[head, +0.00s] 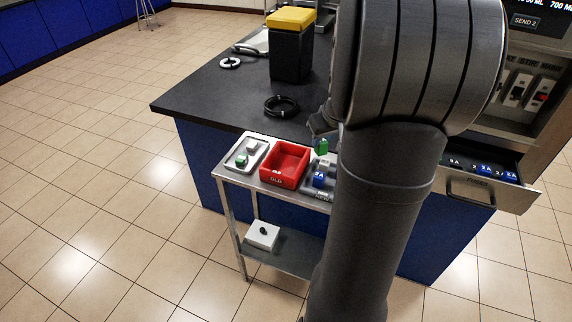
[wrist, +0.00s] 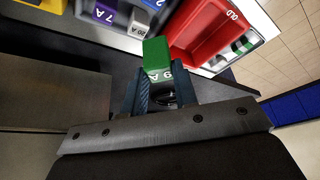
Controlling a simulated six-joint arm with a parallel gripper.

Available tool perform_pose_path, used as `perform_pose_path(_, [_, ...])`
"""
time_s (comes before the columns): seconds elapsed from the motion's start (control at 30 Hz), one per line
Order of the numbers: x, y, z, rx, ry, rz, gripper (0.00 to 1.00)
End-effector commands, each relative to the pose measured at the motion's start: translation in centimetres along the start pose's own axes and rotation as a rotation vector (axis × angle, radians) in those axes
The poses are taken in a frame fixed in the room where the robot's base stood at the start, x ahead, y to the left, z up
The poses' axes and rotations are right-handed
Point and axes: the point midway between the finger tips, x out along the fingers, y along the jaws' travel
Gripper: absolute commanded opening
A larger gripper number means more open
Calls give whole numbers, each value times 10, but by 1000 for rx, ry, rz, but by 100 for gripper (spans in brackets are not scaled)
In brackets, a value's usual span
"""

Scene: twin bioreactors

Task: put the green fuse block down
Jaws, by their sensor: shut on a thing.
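The green fuse block (wrist: 157,56) is between the two fingertips of my gripper (wrist: 158,88) in the wrist view, with a white marking on its side. My gripper is shut on it. In the head view the green fuse block (head: 322,146) shows just above the steel cart, to the right of the red bin. My arm hides most of my gripper there and the cart's right part. A blue block (head: 318,180) sits in a grey tray just below the held block in the picture.
An open fuse drawer (head: 482,178) juts out at right. A black cable coil (head: 281,106) lies on the counter.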

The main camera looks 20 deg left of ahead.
Motion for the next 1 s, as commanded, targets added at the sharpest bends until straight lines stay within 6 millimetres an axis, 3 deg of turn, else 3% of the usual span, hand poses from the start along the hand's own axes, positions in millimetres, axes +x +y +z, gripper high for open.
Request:
perform_pose_path(0.3, [59,-48,-31,-7,-3,-3,4])
perform_pose_path(0.5, [86,-70,-46,-3,-2,-2,4])
perform_pose_path(0.67, [94,-74,-49,-1,0,0,4])
perform_pose_path(1.0, [129,-74,-34,-1,0,-1,4])
